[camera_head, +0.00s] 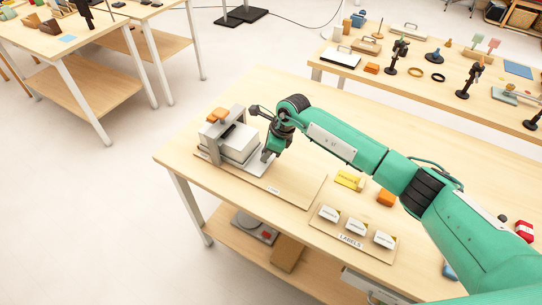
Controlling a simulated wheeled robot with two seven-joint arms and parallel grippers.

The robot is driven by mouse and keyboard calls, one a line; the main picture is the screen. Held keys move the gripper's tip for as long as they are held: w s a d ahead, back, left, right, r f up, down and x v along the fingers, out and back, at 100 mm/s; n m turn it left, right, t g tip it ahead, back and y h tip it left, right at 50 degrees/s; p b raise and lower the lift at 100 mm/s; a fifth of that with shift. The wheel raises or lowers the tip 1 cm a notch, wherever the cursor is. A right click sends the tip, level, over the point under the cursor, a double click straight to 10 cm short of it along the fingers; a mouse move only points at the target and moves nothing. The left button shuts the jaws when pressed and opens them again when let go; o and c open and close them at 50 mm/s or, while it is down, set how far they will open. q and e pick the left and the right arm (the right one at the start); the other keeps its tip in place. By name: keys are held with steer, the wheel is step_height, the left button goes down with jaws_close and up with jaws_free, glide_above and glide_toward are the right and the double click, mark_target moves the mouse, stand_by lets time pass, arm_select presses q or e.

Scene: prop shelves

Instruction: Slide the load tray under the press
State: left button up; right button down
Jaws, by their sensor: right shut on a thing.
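The press (213,145) is a grey frame with an orange piece on top, standing on a wooden board near the table's left end. The load tray (256,169) is a flat light-grey plate at the press, with its right end sticking out. A pale block (236,146) sits at the press over the tray, partly behind the frame. My right gripper (267,156) points down at the tray's right end and is shut on it. The fingertips are small and the exact grip is hard to see. My left gripper is not in view.
A board marked LABELS (350,238) with white label cards lies to the right. A yellow block (349,180) and an orange block (386,197) are near my arm. Another table with several props stands behind.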

steer(key=shift+a+r, duration=0.1)
steer(key=shift+r, duration=0.05)
steer(key=c, duration=1.6)
jaws_free()
steer(key=o, duration=0.3)
steer(key=shift+w+a, duration=0.15)
steer(key=shift+d+r, duration=0.35)
steer(key=shift+r, duration=0.05)
arm_select(q)
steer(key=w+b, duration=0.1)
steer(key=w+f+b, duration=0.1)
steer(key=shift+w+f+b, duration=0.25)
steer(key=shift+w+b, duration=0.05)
steer(key=shift+b, duration=0.1)
arm_select(e)
steer(key=v, duration=1.2)
steer(key=shift+r, duration=0.3)
